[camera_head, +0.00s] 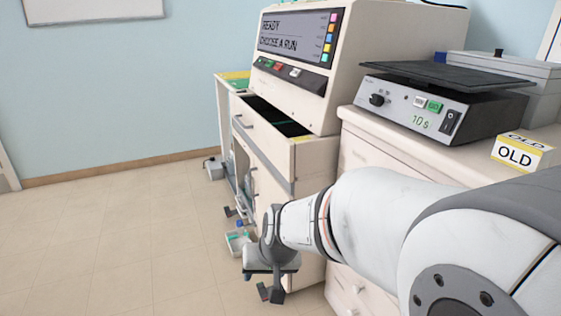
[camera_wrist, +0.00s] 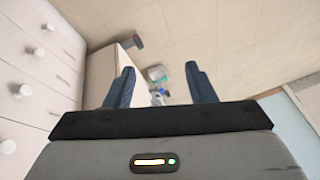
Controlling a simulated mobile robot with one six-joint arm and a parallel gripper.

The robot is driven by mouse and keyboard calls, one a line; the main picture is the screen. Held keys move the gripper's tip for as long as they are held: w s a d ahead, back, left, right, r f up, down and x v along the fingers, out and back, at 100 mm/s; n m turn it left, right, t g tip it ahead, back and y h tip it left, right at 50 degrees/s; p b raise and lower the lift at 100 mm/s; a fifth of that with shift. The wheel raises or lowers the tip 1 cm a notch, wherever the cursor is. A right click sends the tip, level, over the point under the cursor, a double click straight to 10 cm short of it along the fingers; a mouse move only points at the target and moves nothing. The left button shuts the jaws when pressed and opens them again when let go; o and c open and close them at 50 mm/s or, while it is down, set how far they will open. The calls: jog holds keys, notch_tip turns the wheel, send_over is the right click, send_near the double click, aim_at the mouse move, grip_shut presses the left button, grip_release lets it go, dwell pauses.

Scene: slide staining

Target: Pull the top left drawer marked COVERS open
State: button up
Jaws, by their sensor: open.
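No drawer marked COVERS can be read in either view. In the head view, white drawers (camera_head: 375,153) sit under the right-hand counter, largely hidden behind my arm. In the wrist view, white drawer fronts with round knobs (camera_wrist: 22,90) run along the left side, and they look shut. My gripper (camera_head: 270,293) hangs low in front of the furniture, pointing down toward the floor. In the wrist view its two dark fingers (camera_wrist: 159,75) are spread apart with nothing between them. The fingers are apart from the knobs.
A staining machine (camera_head: 290,50) stands on the cabinet, with an open drawer (camera_head: 262,128) below it. A shaker (camera_head: 425,108) and a box marked OLD (camera_head: 514,156) are on the right counter. A small tray (camera_head: 238,241) is low near my gripper. The left floor (camera_head: 110,230) is clear.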

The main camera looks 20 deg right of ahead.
jog(key=w+d+r+m+t+h+p, duration=0.1)
jog(key=w+d+r+m+t+p, duration=0.15)
jog(key=w, duration=0.45)
jog(key=w+d+r+m+t+h+p, duration=0.1)
jog(key=w+d+r+m+t+p, duration=0.15)
jog(key=w, duration=0.45)
jog(key=w+d+r+m+h+p, duration=0.2)
jog(key=w+d+m+h+p, duration=0.2)
jog(key=d+m+h+p, duration=0.4)
jog(key=s+d+r+m+g+h+p, duration=0.1)
jog(key=s+d+g+h, duration=0.3)
jog(key=d, duration=0.5)
jog(key=s+d+r+m+g+h+p, duration=0.2)
jog(key=s+d+g+h, duration=0.3)
jog(key=d, duration=0.4)
jog(key=shift+s+d+r+m, duration=0.3)
jog(key=shift+r+m, duration=0.2)
jog(key=shift+m, duration=0.2)
jog(key=shift+c, duration=0.3)
grip_shut()
